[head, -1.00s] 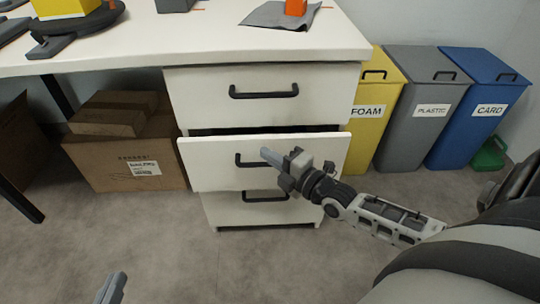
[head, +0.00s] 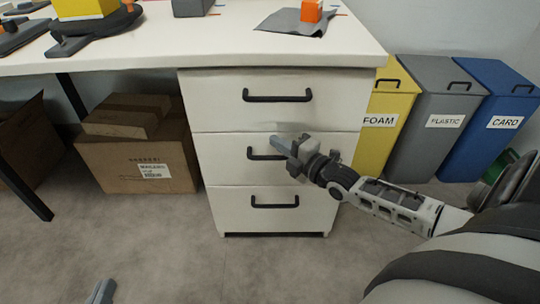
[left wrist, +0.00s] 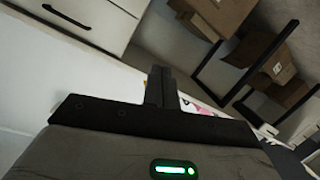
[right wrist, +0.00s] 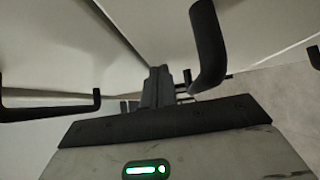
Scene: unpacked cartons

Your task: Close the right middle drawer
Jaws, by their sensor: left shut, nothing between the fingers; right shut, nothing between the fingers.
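The white drawer unit under the table has three stacked drawers with black handles. The middle drawer (head: 225,160) now sits flush with the top drawer (head: 220,98) and the bottom drawer (head: 228,212) in the head view. My right gripper (head: 281,146) is shut and empty at the middle drawer's front, overlapping its handle (head: 254,154). Whether it touches the front is unclear. Dark handles show close around the right gripper (right wrist: 165,85) in the right wrist view. My left gripper (head: 102,292) is shut and empty, low at the bottom left, away from the drawers; it also shows in the left wrist view (left wrist: 162,85).
Yellow (head: 385,140), grey (head: 425,120) and blue (head: 490,120) bins stand right of the drawers. Cardboard boxes (head: 125,165) lie under the table on the left. The white tabletop (head: 150,45) holds several objects. The floor in front is clear.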

